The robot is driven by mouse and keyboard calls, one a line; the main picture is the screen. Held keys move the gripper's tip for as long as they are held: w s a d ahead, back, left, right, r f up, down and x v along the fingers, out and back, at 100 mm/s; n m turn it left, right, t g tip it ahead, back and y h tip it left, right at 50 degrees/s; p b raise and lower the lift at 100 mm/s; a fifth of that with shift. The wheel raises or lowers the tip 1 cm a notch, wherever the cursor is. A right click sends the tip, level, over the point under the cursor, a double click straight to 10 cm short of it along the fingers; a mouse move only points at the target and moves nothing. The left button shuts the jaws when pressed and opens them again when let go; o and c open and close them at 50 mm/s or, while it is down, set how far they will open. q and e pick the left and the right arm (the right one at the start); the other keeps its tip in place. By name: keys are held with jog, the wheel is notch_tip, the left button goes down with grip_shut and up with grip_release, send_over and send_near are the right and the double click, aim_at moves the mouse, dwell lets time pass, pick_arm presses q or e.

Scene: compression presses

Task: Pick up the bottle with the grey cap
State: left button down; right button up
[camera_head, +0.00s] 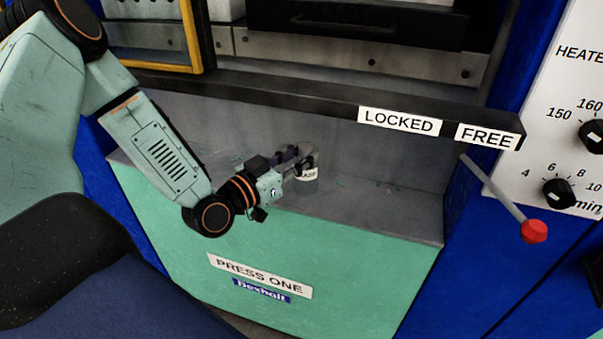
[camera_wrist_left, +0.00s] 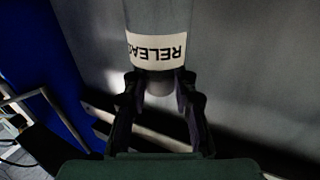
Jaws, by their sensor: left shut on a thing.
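A small bottle (camera_head: 308,181) stands on the grey ledge of the press, partly hidden by my left gripper in the head view. Its label ends in "ASE" there. In the left wrist view the bottle (camera_wrist_left: 158,18) shows a white label with "RELEAS" upside down, and its greyish cap end lies between the fingers. My left gripper (camera_head: 297,160) is shut on the bottle near its top; its two dark fingers also show in the left wrist view (camera_wrist_left: 160,90). My right gripper is not in view.
The ledge (camera_head: 390,210) is open to the right of the bottle. A dark bar with a "LOCKED" label (camera_head: 399,121) and a "FREE" label crosses above it. A red-knobbed lever (camera_head: 533,231) sticks out at the right. The green front panel (camera_head: 350,270) lies below.

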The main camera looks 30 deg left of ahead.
pick_arm(q)
jog(key=shift+s+a+r, duration=0.1)
jog(key=shift+s+a, duration=0.05)
jog(key=shift+s, duration=0.05)
jog(key=shift+r, duration=0.2)
jog(key=shift+s+r+p, duration=0.1)
jog(key=shift+r+p, duration=0.1)
jog(key=shift+p, duration=0.25)
notch_tip(320, 180, up, 7)
jog(key=p, duration=0.4)
jog(key=shift+f+p, duration=0.1)
jog(key=shift+p, duration=0.2)
jog(key=s+d+p, duration=0.2)
jog(key=s+p, duration=0.1)
jog(key=s, duration=0.6)
jog(key=s+d+p, duration=0.2)
jog(key=s, duration=0.7)
jog(key=shift+s+d+f+p, duration=0.4)
jog(key=shift+f, duration=0.05)
